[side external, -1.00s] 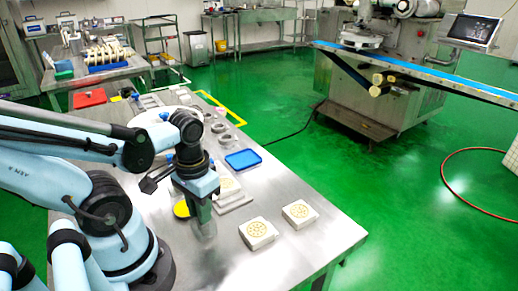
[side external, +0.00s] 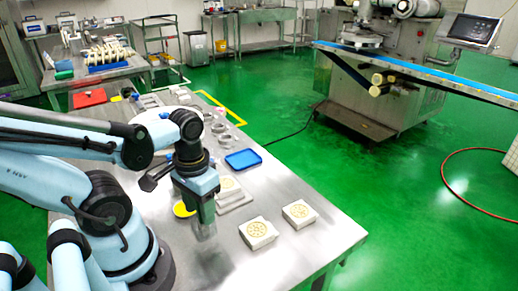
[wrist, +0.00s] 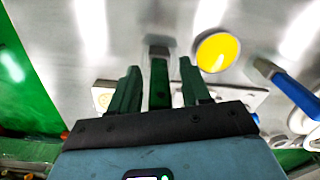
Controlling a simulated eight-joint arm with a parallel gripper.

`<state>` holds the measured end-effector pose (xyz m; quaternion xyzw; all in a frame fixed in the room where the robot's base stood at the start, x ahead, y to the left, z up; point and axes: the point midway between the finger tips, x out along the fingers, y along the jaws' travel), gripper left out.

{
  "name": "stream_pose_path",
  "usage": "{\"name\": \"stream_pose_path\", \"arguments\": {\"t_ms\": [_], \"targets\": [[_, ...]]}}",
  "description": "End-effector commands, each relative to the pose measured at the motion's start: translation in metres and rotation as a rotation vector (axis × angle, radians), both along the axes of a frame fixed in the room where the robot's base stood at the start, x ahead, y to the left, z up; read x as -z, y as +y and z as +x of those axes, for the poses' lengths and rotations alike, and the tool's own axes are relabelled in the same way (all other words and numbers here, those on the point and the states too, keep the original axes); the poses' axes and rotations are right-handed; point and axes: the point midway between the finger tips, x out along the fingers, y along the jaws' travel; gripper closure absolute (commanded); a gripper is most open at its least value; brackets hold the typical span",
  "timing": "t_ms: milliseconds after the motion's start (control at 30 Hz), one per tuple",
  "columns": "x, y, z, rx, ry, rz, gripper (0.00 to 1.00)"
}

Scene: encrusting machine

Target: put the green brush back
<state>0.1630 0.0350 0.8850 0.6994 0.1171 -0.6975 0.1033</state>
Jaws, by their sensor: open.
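The green brush (wrist: 159,82) shows in the wrist view between my two fingers, its green handle toward my palm and its grey-brown end (wrist: 158,51) pointing away over the steel table. My gripper (wrist: 159,67) is open, with a finger on each side of the handle and visible gaps between. In the side view my gripper (side external: 205,228) points down low over the near part of the table, blurred. The brush cannot be made out there. I cannot tell how far the fingers are above the table.
A yellow disc in a white rim (wrist: 217,51) lies right of the brush. A blue-handled tool (wrist: 292,88) lies farther right. Two pale patterned blocks (side external: 258,233) (side external: 299,212) and a blue tray (side external: 243,159) are on the steel table (side external: 290,255). Bare steel surrounds the blocks.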

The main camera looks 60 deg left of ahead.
Motion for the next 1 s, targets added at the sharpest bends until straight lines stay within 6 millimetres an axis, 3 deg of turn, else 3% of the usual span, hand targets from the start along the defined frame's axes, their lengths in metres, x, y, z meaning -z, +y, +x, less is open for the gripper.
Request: {"name": "stream_pose_path", "arguments": {"t_ms": [1000], "targets": [[-0.111,-0.002,0.0,0.0,0.0,0.0,0.53]]}}
